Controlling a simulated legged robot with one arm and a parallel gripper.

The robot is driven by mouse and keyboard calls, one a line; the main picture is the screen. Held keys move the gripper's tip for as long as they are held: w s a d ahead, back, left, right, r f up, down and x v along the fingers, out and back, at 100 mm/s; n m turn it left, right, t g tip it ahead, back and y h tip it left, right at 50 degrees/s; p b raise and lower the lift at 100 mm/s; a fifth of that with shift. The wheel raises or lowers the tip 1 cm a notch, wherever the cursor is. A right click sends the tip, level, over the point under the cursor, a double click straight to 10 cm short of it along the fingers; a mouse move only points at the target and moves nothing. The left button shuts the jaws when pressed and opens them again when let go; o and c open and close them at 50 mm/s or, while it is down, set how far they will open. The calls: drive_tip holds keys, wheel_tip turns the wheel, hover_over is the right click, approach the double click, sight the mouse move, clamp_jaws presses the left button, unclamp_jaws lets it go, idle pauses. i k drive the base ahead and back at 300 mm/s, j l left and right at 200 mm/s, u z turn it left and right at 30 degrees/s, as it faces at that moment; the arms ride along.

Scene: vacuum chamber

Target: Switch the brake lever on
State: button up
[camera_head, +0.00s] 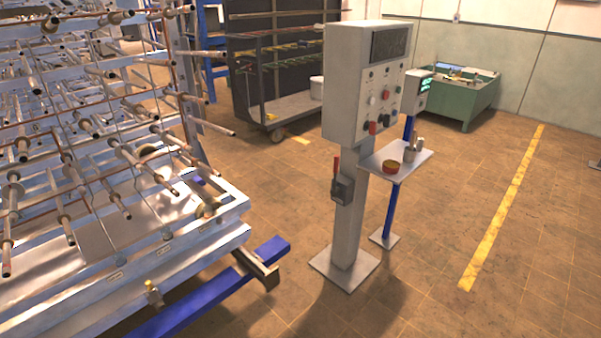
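A brake lever (336,171) with a red handle stands upright from a small dark box (343,189) on the left side of a grey pedestal post (347,225). The post carries a grey control cabinet (352,85) with several knobs, buttons and a dark display on its front. My gripper is not in view, and nothing touches the lever. Whether the lever's upright position means on or off cannot be told.
A large metal rack with many rods (90,150) fills the left, with a blue beam (205,300) at floor level. A small shelf (412,160) on a blue post holds containers right of the pedestal. A wheeled cart (290,103) stands behind. Brown tiled floor (440,240) is clear at right.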

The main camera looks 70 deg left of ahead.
sight(336, 190)
drive_tip(key=u, duration=1.95)
drive_tip(key=i+u, duration=0.1)
drive_tip(key=u, duration=0.25)
drive_tip(key=i+j, duration=0.3)
drive_tip(key=i, duration=0.2)
drive_tip(key=i+j+u, duration=0.1)
drive_tip(key=i+j, duration=0.15)
drive_tip(key=i, duration=0.25)
drive_tip(key=i+j+u, duration=0.1)
drive_tip(key=i+j, duration=0.15)
drive_tip(key=i, duration=0.3)
drive_tip(key=i+j, duration=0.2)
drive_tip(key=i, duration=0.3)
drive_tip(key=i+j+u, duration=0.1)
drive_tip(key=i, duration=0.45)
drive_tip(key=j, duration=0.1)
